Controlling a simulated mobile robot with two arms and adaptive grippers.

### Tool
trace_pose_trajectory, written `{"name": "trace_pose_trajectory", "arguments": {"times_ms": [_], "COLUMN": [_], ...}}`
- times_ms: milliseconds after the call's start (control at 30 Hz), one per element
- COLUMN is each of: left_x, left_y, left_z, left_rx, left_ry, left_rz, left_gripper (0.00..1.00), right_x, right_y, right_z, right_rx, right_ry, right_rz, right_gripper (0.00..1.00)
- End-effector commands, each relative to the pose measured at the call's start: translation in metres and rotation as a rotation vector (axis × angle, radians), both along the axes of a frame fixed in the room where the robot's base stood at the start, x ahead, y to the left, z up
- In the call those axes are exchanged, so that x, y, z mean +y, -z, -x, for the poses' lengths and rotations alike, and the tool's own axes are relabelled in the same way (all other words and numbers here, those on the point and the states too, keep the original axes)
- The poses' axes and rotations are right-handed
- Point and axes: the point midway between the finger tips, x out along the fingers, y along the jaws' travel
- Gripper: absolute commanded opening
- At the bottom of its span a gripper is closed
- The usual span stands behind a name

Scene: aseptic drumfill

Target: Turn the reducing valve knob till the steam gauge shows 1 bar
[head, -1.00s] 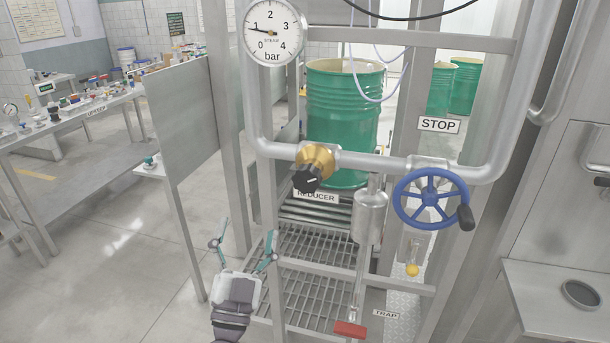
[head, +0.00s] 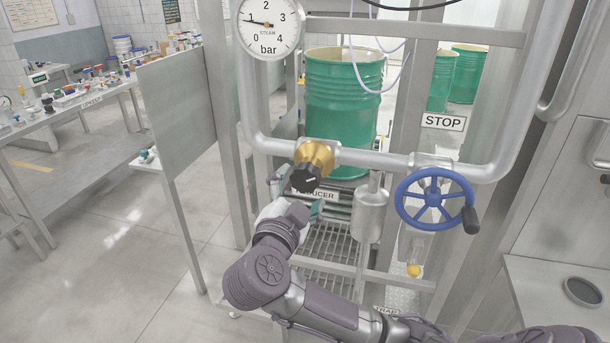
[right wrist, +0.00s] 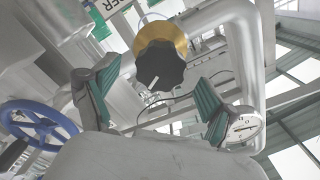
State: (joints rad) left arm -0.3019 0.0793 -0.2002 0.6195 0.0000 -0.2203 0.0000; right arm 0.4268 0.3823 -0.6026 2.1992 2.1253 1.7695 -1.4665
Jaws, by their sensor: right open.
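The reducing valve knob (head: 306,179) is black with a white pointer line, on a brass body (head: 315,158) on the steam pipe. The right wrist view shows the black knob (right wrist: 160,70) face on, its white line slanting to the lower left. The round steam gauge (head: 268,28) above has its needle close to the 1 mark; it also shows in the right wrist view (right wrist: 242,127). My right gripper (head: 297,193) is just below the knob, partly hidden by its wrist. Its teal fingers (right wrist: 158,75) are spread, with the knob between and beyond them; I see no contact.
A green drum (head: 343,110) stands behind the pipe. A metal panel (head: 188,125) is at left.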

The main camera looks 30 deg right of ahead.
Motion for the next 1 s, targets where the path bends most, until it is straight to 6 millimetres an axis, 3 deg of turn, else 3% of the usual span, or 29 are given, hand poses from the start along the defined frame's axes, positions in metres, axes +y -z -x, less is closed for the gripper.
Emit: {"name": "trace_pose_trajectory", "arguments": {"times_ms": [200,600,900,967,1000], "left_x": [0.000,0.000,0.001,0.000,0.000], "left_y": [-0.006,-0.006,-0.006,-0.006,-0.006], "left_z": [0.000,-0.001,-0.002,-0.002,-0.002], "left_rx": [0.000,-0.001,-0.002,-0.003,-0.003], "left_ry": [0.000,0.000,0.000,0.000,0.000], "left_rz": [0.000,-0.001,-0.001,0.000,0.000], "left_gripper": [0.46,0.46,0.46,0.46,0.46], "right_x": [-0.022,-0.027,-0.027,-0.027,-0.027], "right_y": [-0.002,0.000,0.000,0.000,0.000], "right_z": [-0.018,-0.023,-0.023,-0.023,-0.023], "right_rx": [-0.002,-0.002,-0.001,-0.001,-0.002], "right_ry": [0.001,-0.001,0.000,0.000,0.000], "right_rz": [0.002,-0.001,-0.001,-0.001,-0.001], "right_gripper": [0.85,0.85,0.35,0.25,0.25]}}
